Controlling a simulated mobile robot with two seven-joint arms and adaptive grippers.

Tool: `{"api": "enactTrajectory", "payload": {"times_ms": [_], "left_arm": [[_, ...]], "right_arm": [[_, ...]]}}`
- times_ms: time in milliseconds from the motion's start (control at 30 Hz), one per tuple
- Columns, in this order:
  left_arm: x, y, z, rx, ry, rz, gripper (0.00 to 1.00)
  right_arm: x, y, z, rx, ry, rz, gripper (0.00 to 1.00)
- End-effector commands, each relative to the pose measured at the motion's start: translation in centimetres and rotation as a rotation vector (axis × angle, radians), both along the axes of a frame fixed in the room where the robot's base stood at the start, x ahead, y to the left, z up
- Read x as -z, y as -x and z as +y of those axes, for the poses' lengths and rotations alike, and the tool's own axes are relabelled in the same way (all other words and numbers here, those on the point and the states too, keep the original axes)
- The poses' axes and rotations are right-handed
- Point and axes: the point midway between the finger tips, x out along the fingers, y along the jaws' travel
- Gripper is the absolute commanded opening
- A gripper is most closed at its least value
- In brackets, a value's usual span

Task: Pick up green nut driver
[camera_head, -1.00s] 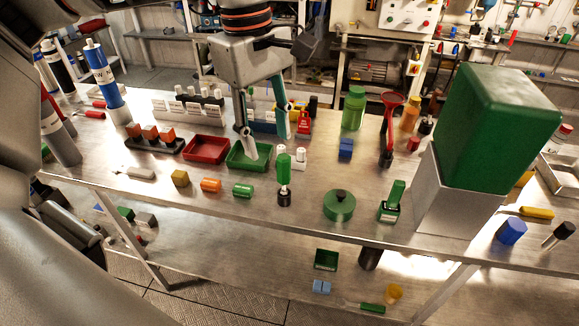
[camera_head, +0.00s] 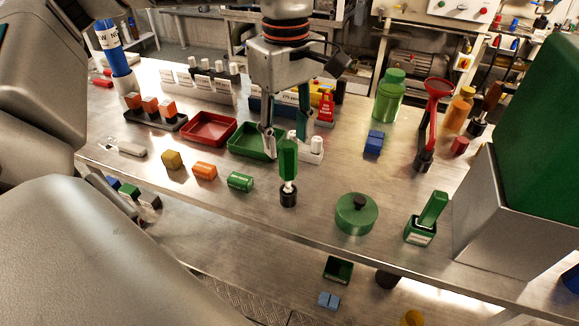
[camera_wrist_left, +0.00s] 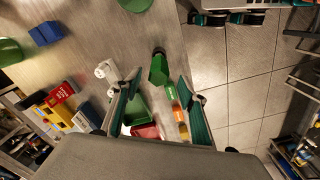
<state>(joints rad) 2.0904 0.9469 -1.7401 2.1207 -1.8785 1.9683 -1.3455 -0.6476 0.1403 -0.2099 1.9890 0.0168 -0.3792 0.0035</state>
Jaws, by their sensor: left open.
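The green nut driver (camera_head: 288,160) stands upright on the bench, green handle up, its lower end at a small black base. In the left wrist view the nut driver (camera_wrist_left: 158,70) shows at the opening between the fingertips. My left gripper (camera_head: 286,135) is open and empty, pointing down just behind the handle's top in the head view. Its two fingers (camera_wrist_left: 160,80) also show in the left wrist view, spread apart. I cannot tell whether either finger touches the handle. My right gripper does not show clearly in either view.
A green tray (camera_head: 236,147) and a red tray (camera_head: 190,138) lie left of the driver. A white fitting (camera_head: 316,149) stands close on its right. A green cylinder (camera_head: 241,181) and a round green lid (camera_head: 356,216) lie nearby. The front bench edge is close.

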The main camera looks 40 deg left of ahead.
Motion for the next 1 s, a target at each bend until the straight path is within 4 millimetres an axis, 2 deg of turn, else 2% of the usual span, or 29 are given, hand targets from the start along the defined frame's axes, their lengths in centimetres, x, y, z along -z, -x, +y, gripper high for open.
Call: {"api": "enactTrajectory", "payload": {"times_ms": [233, 367, 567, 600, 733, 767, 1000], "left_arm": [[3.7, -0.1, -0.1, 0.001, 0.0, 0.005, 0.42], [4.4, -0.1, -0.1, 0.001, 0.0, 0.002, 0.42], [4.5, -0.1, -0.1, 0.0, 0.0, 0.001, 0.42], [4.5, -0.1, -0.1, 0.0, 0.0, 0.001, 0.39], [4.5, -0.1, -0.1, 0.0, 0.0, 0.001, 0.05], [4.5, -0.1, -0.1, 0.0, 0.0, 0.001, 0.03], [4.4, -0.1, -0.1, 0.001, 0.001, 0.0, 0.03]], "right_arm": [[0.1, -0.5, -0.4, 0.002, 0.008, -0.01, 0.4], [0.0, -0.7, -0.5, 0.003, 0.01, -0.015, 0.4], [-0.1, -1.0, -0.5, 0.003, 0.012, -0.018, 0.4], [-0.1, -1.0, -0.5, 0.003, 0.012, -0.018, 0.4], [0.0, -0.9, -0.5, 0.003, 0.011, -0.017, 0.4], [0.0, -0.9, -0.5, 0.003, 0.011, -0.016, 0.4], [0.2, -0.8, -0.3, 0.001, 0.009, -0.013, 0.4]]}}
